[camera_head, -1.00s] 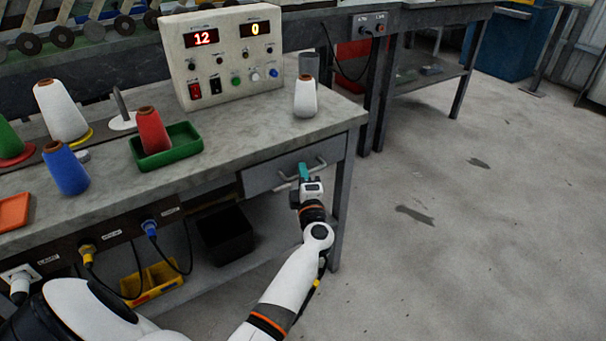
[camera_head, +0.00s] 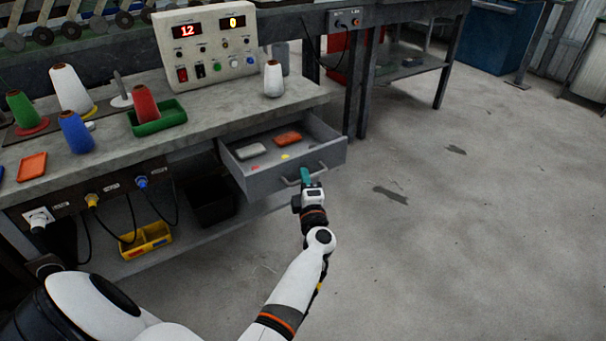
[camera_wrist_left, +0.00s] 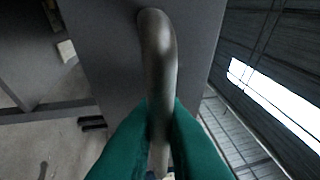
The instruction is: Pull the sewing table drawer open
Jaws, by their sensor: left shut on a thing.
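The grey sewing table drawer (camera_head: 270,181) stands out from under the right end of the table (camera_head: 240,112), with its inside showing. A white item (camera_head: 252,152), an orange item (camera_head: 288,138) and small pink and yellow pieces lie in it. My left gripper (camera_head: 305,174) is at the drawer's bar handle (camera_head: 322,168). In the left wrist view its green fingers (camera_wrist_left: 160,125) are shut around the metal handle (camera_wrist_left: 158,50), with the grey drawer front (camera_wrist_left: 110,50) behind it. My right gripper is not in view.
A control box (camera_head: 207,45), a white cone (camera_head: 273,79) and a green tray (camera_head: 160,117) with a red cone stand on the tabletop. A black bin (camera_head: 210,200) and a yellow bin (camera_head: 146,240) sit below. The floor (camera_head: 450,220) to the right is clear.

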